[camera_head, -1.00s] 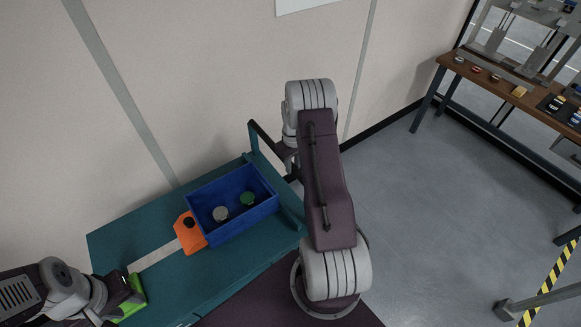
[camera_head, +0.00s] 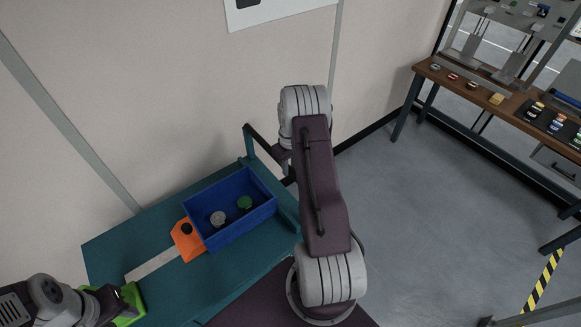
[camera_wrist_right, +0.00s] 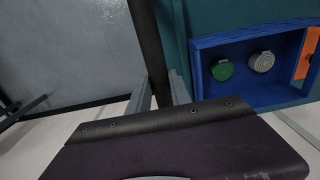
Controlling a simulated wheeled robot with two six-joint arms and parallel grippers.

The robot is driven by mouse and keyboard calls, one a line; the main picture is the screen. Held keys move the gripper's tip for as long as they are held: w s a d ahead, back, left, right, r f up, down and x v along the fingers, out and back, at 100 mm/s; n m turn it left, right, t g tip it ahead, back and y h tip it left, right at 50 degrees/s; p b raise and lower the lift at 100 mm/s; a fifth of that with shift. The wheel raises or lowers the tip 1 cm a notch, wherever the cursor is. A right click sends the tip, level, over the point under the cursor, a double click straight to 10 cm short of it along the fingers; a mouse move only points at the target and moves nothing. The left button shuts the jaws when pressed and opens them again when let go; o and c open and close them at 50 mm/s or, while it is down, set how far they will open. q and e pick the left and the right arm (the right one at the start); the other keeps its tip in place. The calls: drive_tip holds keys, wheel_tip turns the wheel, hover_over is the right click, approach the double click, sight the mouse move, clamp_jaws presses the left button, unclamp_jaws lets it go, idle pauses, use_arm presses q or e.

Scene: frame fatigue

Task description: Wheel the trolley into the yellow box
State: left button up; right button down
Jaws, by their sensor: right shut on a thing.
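The trolley (camera_head: 240,262) is a teal flat cart at the lower left of the head view, close along the wall. Its dark push handle (camera_head: 262,138) rises at its far right end. My right gripper (camera_head: 284,155) is shut on the handle; in the right wrist view its fingers (camera_wrist_right: 160,92) sit either side of the dark bar (camera_wrist_right: 150,45). My left gripper (camera_head: 118,300) is at the lower left, by a green object (camera_head: 131,301) on the trolley; its fingers are unclear. The yellow box is not seen whole; a yellow-black striped strip (camera_head: 541,284) shows at right.
On the trolley are a blue bin (camera_head: 234,230) with a green and a grey round item, and an orange object (camera_head: 186,240). A wooden workbench (camera_head: 480,92) stands at upper right. Grey floor (camera_head: 420,215) is clear between the trolley and the bench.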

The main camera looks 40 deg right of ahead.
drive_tip(key=shift+w+d+r, duration=0.1)
drive_tip(key=shift+d+r, duration=0.1)
drive_tip(key=c, duration=1.2)
unclamp_jaws()
drive_tip(key=shift+o, duration=0.2)
drive_tip(key=shift+d+f, duration=0.1)
drive_tip(key=shift+d, duration=0.05)
wheel_tip(320, 180, up, 9)
drive_tip(key=shift+r+b, duration=0.1)
drive_tip(key=shift+b, duration=0.8)
